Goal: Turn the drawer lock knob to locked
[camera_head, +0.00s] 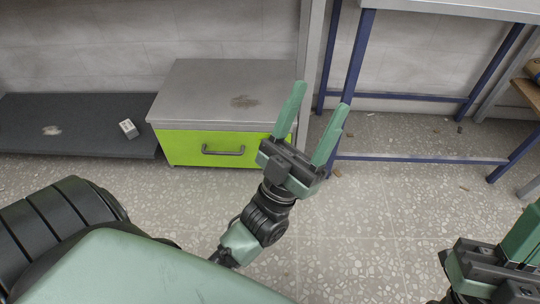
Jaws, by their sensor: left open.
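A low cabinet with a grey top (200,90) stands by the wall, left of centre. Its lime-green drawer front (185,150) looks closed and bears a dark bar handle (223,150). I cannot make out a lock knob on it; the right end of the front is partly behind my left gripper. My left gripper (321,98) is open and empty, its two green fingers pointing up and spread apart, overlapping the cabinet's right edge in the view. My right gripper (497,265) shows only in part at the lower right edge, and its fingertips cannot be made out.
A dark low platform (70,118) with a small whitish block (128,129) adjoins the cabinet on the left. A blue-legged table (352,60) stands to the right. A wooden shelf (528,93) shows at the far right. The speckled floor (390,215) ahead is mostly clear.

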